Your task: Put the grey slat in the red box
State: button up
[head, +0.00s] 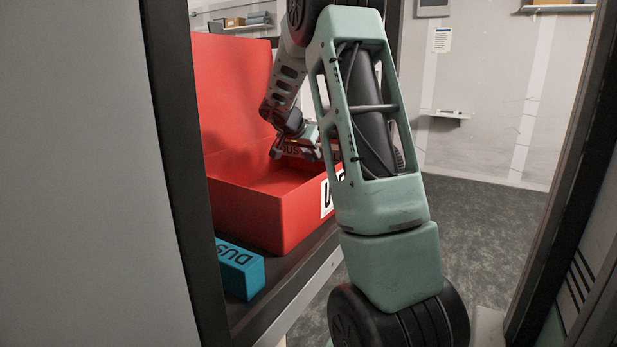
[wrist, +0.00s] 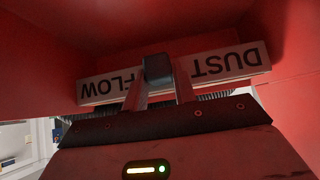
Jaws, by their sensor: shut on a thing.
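The red box (head: 262,221) stands open on the bench, its tall red lid raised at the back and a white label on its side. My gripper (head: 297,152) hangs over the box's opening, partly hidden by my arm. It is shut on the grey slat (wrist: 222,64), a long pale bar lettered DUST and FLOW, which reads upside down in the wrist view. My gripper (wrist: 160,72) crosses the slat's middle there. Red walls surround the slat in that view. I cannot tell whether the slat touches the box floor.
A blue block (head: 241,270) with dark lettering lies on the dark bench (head: 290,285) in front of the box. A dark upright frame post (head: 178,170) stands close on the left, another on the right. Open grey floor (head: 480,230) lies to the right of the bench.

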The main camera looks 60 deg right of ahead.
jog(key=shift+f+b, duration=0.85)
jog(key=shift+f, duration=2.15)
jog(key=shift+f, duration=0.15)
jog(key=o, duration=1)
jog(key=shift+o, duration=0.2)
jog(key=shift+a+r, duration=0.1)
jog(key=shift+r, duration=0.2)
jog(key=p+v, duration=0.2)
jog(key=v, duration=0.9)
jog(key=shift+a+r, duration=0.2)
jog(key=shift+a, duration=0.05)
